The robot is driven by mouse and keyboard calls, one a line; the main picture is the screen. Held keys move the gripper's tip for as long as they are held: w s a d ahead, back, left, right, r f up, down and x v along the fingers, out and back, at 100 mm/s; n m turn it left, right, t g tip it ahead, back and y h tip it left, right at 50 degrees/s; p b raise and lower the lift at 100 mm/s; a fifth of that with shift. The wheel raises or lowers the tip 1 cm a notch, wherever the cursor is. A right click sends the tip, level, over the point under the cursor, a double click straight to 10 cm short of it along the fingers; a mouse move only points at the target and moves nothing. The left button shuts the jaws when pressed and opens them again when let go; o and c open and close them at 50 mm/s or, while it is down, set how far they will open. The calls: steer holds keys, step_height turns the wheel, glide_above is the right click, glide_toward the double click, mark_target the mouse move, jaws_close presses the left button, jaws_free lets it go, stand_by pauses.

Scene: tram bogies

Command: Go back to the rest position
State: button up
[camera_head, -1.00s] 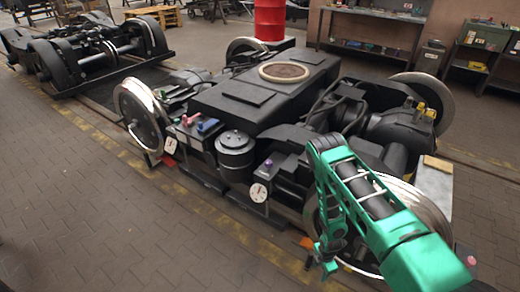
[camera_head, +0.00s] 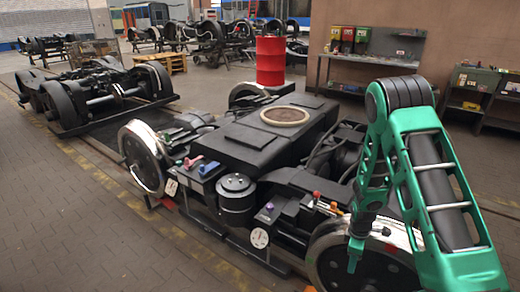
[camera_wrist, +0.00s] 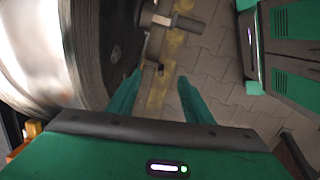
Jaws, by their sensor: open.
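My green arm rises at the right of the head view and bends down to my gripper (camera_head: 355,255), which hangs in front of the near wheel (camera_head: 365,265) of the tram bogie. In the wrist view, the two green fingers of my gripper (camera_wrist: 155,88) stand apart with nothing between them. The wheel also shows close on the left of the wrist view (camera_wrist: 85,50). The black bogie (camera_head: 255,145) stands on the floor, with a round plate (camera_head: 285,116) on top.
A second bogie (camera_head: 95,92) stands at the far left. A red drum (camera_head: 270,62) and a workbench (camera_head: 370,75) are behind. A shelf unit (camera_head: 470,95) stands at the right. The paved floor (camera_head: 80,220) at the front left is clear.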

steer(key=s+d+r+m, duration=0.2)
steer(key=s+r+m, duration=0.15)
steer(key=r, duration=0.55)
steer(key=s+d+r+m, duration=0.3)
steer(key=s+r, duration=0.1)
steer(key=r, duration=0.4)
steer(key=s+d+r+m, duration=0.2)
steer(key=s+r+m, duration=0.15)
steer(key=r, duration=0.55)
steer(key=s+r+m, duration=0.4)
steer(key=s+r, duration=0.2)
steer(key=s, duration=0.4)
steer(key=s+a+r+m+y, duration=0.1)
steer(key=s+r+m, duration=0.3)
steer(key=s, duration=0.7)
steer(key=shift+s+r+m, duration=0.3)
steer(key=shift+r+m, duration=0.1)
steer(key=shift+r, duration=0.55)
steer(key=shift+w, duration=0.1)
steer(key=shift+w+f, duration=0.25)
steer(key=shift+w, duration=0.25)
